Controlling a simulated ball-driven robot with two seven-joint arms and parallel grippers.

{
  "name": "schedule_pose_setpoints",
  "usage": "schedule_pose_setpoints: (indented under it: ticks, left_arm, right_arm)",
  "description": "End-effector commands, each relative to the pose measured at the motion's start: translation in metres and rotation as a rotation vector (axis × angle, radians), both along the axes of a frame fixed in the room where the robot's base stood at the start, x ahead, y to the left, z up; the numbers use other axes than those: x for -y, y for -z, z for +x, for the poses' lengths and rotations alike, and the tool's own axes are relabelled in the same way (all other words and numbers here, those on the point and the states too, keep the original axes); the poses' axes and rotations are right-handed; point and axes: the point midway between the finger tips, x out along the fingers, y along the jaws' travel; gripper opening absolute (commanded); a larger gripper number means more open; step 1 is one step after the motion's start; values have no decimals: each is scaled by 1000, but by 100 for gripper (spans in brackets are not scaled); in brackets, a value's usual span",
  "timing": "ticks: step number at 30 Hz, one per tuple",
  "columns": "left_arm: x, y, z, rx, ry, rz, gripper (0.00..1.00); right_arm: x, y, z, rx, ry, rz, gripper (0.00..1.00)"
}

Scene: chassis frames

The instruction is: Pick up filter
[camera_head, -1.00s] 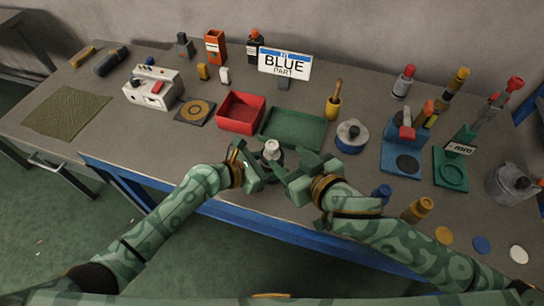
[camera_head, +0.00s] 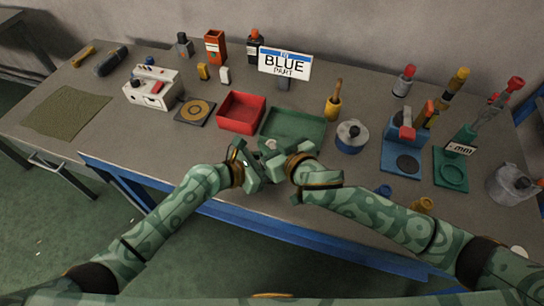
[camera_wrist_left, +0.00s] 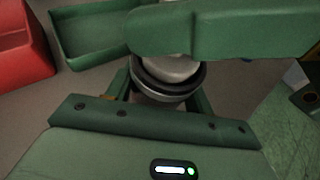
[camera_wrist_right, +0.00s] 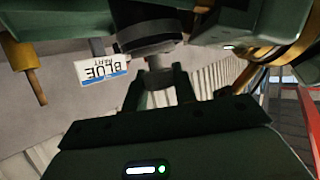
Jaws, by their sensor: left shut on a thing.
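The filter, with a pale top and a black ringed body, shows in the left wrist view (camera_wrist_left: 165,85) between the fingers of my left gripper (camera_wrist_left: 162,98), which is shut on it. In the head view only a small pale part of the filter (camera_head: 271,144) shows between the two hands. My right gripper (camera_head: 278,160) is close against the left one. In the right wrist view its fingers (camera_wrist_right: 158,88) stand on either side of the filter's narrow grey part (camera_wrist_right: 156,66), with gaps visible, so it looks open. The green hand hides part of the filter.
A green tray (camera_head: 310,133) and a red bin (camera_head: 258,101) lie just behind the hands.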

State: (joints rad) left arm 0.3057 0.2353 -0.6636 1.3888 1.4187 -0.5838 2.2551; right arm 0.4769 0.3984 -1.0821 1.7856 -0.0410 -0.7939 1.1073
Motion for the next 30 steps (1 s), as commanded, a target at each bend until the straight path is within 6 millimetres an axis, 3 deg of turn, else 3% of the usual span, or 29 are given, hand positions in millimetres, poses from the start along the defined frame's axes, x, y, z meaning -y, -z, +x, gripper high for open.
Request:
schedule_pose_setpoints:
  ticks: [1, 2, 11, 24, 30]
  left_arm:
    - [0, 0, 0, 0, 0, 0, 25]
    - [0, 0, 0, 0, 0, 0, 25]
    - [0, 0, 0, 0, 0, 0, 25]
    - [0, 0, 0, 0, 0, 0, 25]
    - [0, 0, 0, 0, 0, 0, 25]
  right_arm:
    - [0, 0, 0, 0, 1, 0, 6]
    - [0, 0, 0, -1, 1, -1, 0]
    - [0, -4, 0, 1, 1, 0, 0]
    - [0, -88, 0, 3, 0, 2, 0]
    - [0, -101, 0, 0, -1, 0, 0]
